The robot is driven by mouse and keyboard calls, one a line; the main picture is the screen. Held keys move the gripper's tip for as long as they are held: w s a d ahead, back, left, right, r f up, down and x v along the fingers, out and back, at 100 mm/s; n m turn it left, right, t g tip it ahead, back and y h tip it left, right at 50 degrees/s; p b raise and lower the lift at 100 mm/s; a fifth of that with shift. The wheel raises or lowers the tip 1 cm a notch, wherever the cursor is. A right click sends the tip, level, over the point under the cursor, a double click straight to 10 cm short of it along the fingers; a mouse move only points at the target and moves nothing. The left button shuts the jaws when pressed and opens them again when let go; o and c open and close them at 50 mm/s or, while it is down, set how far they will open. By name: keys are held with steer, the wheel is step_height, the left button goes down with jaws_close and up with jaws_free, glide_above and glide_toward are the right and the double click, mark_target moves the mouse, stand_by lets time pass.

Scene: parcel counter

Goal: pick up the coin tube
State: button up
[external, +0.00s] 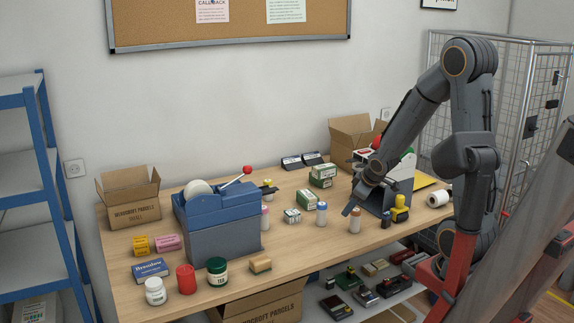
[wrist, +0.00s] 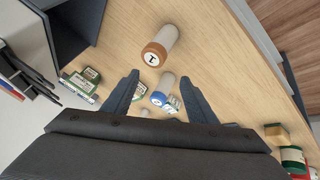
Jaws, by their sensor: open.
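Several coin tubes stand on the counter. The brown-capped coin tube (external: 355,220) stands just below my gripper (external: 358,203). In the wrist view this brown-capped tube (wrist: 161,46) is above and beyond the fingertips, apart from them. A blue-capped coin tube (external: 321,213) stands to its left; in the wrist view it (wrist: 163,90) shows between the fingers, farther off. A pink-capped tube (external: 265,218) stands beside the blue dispenser. My gripper's two fingers (wrist: 160,79) are spread, with nothing held.
The blue tape dispenser (external: 220,222) stands at the left. Small green-white boxes (external: 292,215) lie near the tubes. A grey machine (external: 399,184) and a yellow-handled stamp (external: 400,208) stand right of the brown-capped tube.

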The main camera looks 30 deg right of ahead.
mark_target(355, 220)
steer(key=w+r+n+t+y, duration=0.2)
steer(key=w+n+t+y, duration=0.1)
steer(key=w, duration=0.4)
steer(key=s+d+f+y, duration=0.3)
steer(key=s+f+y, duration=0.1)
steer(key=s+y, duration=0.1)
steer(key=s+d+f+y, duration=0.2)
steer(key=s, duration=0.1)
steer(key=shift+s+d+m+t+y+p, duration=0.2)
steer(key=shift+d+m+t+y+p, duration=0.1)
steer(key=shift+p, duration=0.05)
steer(key=shift+p+x, duration=1.2)
steer(key=shift+x, duration=2.65)
steer(key=c, duration=1.2)
steer(key=shift+c, duration=0.2)
